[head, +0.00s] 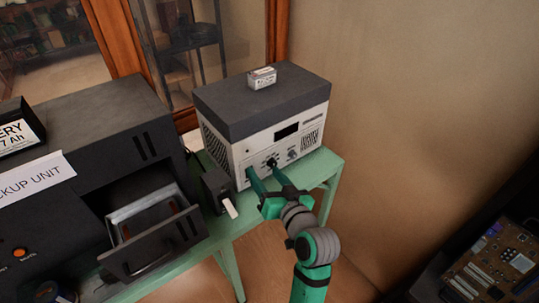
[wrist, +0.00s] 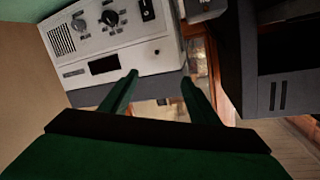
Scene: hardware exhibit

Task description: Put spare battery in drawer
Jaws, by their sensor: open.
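A small light-grey block with a label (head: 262,78), which may be the spare battery, lies on the dark top of a white instrument (head: 285,140). The open drawer (head: 155,238) sticks out from the front of the dark backup unit (head: 105,125) at left, with its metal-lined inside partly visible. My gripper (head: 261,168) is open, in front of the instrument's face and below the block. In the wrist view its two fingers (wrist: 160,77) are spread with nothing between them. The instrument's panel (wrist: 105,40) shows upside down there; I cannot see the block.
A black box with a white tab (head: 217,190) stands between the drawer and the instrument, left of my gripper. A battery sign (head: 20,132) sits on the backup unit. The green table (head: 330,165) ends just right of the instrument. A circuit board (head: 500,262) lies at lower right.

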